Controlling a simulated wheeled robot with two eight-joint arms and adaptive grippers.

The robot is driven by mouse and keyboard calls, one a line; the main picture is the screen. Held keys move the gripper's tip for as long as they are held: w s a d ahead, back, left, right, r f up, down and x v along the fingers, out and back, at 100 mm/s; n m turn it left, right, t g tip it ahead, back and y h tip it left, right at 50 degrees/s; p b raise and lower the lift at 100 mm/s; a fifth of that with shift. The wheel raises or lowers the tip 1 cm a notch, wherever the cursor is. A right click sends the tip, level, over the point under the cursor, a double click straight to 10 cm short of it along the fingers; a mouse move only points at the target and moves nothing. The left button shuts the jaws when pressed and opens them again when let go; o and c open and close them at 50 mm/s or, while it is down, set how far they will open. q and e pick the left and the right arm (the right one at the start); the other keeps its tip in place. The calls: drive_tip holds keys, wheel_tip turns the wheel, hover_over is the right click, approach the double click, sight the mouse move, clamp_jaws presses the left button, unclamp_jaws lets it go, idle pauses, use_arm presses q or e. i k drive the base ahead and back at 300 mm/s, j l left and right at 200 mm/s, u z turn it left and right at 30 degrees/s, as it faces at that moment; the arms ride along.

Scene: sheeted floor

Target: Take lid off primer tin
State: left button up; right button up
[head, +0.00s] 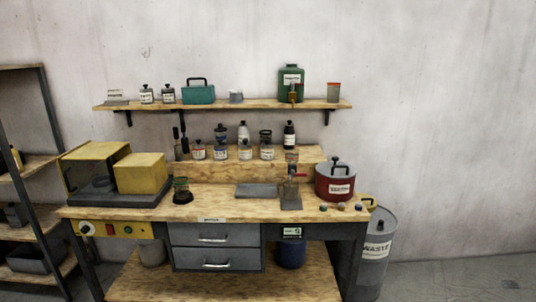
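I cannot tell for sure which container is the primer tin, as the labels are too small to read. Several small labelled containers stand on the raised wooden step at the back of the bench, among them a jar with a reddish label (198,153) and a jar with a pale label (267,153). A larger red pot (335,186) with a white label and a dark top handle stands at the bench's right, its lid on. Neither of my grippers shows in the head view.
The wooden workbench (225,206) holds a yellow machine (140,172) at left, a grey plate (256,190) and a small stand (291,201). A wall shelf (240,104) holds bottles and a teal box (198,94). A grey waste bin (376,262) stands right. Floor farther right is clear.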

sight(267, 142)
drive_tip(key=i+z, duration=0.15)
drive_tip(key=i, duration=0.25)
drive_tip(key=i+j+z, duration=0.1)
drive_tip(key=i, duration=0.35)
drive_tip(key=i+j+z, duration=0.15)
drive_tip(key=i, duration=0.25)
